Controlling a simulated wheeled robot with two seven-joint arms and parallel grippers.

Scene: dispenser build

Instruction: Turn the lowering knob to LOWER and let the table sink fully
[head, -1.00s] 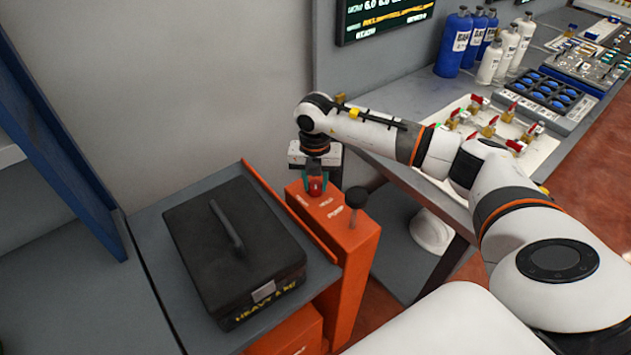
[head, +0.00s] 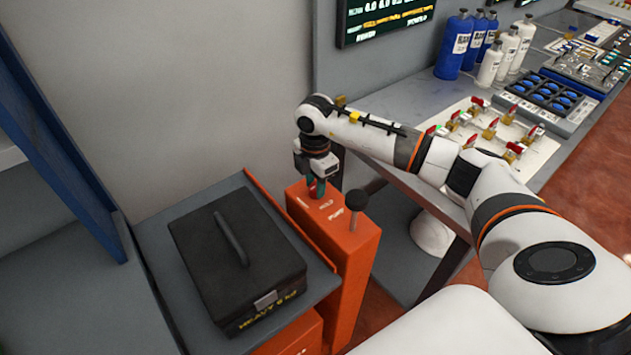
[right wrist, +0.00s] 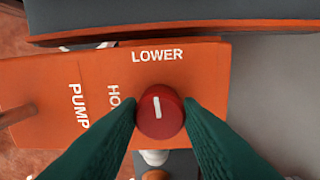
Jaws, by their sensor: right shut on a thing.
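The lowering knob (right wrist: 160,112) is red, with a white pointer line aimed up at the word LOWER, tilted slightly left, in the right wrist view. My right gripper (head: 317,190) is shut on the knob, its two green fingers on either side; in the head view the fingers hide most of the knob. The knob sits on top of an orange pump housing (head: 345,245) marked LOWER, HOLD and PUMP. The lift table (head: 168,262) is grey and carries a black case (head: 215,265) labelled HEAVY. My left gripper is out of view.
A black-knobbed pump lever (head: 357,201) stands close in front of the right gripper. A workbench (head: 395,100) with bottles (head: 455,45) and a valve panel (head: 455,155) is to the right. A blue frame (head: 60,130) rises at left.

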